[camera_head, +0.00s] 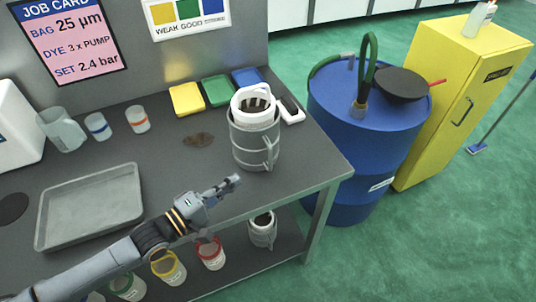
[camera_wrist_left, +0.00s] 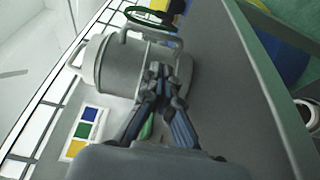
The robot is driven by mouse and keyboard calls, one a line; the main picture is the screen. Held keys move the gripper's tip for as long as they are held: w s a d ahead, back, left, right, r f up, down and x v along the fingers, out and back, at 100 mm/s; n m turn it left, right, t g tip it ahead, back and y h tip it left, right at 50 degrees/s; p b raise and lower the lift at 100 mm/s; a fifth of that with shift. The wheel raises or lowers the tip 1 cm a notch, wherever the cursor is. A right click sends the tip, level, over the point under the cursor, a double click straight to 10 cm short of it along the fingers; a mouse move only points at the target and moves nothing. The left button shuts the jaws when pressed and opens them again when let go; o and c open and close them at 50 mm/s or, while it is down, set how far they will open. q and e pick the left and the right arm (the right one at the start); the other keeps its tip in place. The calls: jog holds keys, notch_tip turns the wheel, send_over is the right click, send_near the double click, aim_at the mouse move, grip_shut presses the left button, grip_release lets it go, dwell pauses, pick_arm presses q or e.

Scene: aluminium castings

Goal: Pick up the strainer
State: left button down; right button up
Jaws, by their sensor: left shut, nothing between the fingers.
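A dark round bowl (camera_head: 401,84) with a red handle (camera_head: 437,82) lies on top of the blue drum (camera_head: 372,124) and looks like the strainer. I cannot make it out in the left wrist view. My left gripper (camera_head: 230,184) is shut and empty over the bench's front part, well to the left of the drum. In the left wrist view the fingertips (camera_wrist_left: 160,78) are together in front of a grey handled canister (camera_wrist_left: 112,68). My right gripper is in neither view.
The grey canister (camera_head: 250,150) with a white insert stands on the bench between my left gripper and the drum. A green hose loop (camera_head: 368,62) rises beside the bowl. A grey tray (camera_head: 92,203) and cups are left. A yellow cabinet (camera_head: 452,110) stands behind.

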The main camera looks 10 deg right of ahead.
aim_at(258, 140)
pick_arm(q)
jog(key=shift+w+d+r, duration=0.1)
jog(key=shift+w+d, duration=0.15)
jog(key=shift+d, duration=0.05)
jog(key=x, duration=0.2)
jog(key=p+x, duration=0.1)
jog(key=shift+w+d+r, duration=0.2)
jog(key=shift+w+d, duration=0.05)
jog(key=shift+d, duration=0.05)
jog(key=x, duration=0.4)
jog(key=shift+f+p, duration=0.15)
jog(key=shift+p, duration=0.25)
jog(key=shift+w+d, duration=0.2)
jog(key=shift+d, duration=0.05)
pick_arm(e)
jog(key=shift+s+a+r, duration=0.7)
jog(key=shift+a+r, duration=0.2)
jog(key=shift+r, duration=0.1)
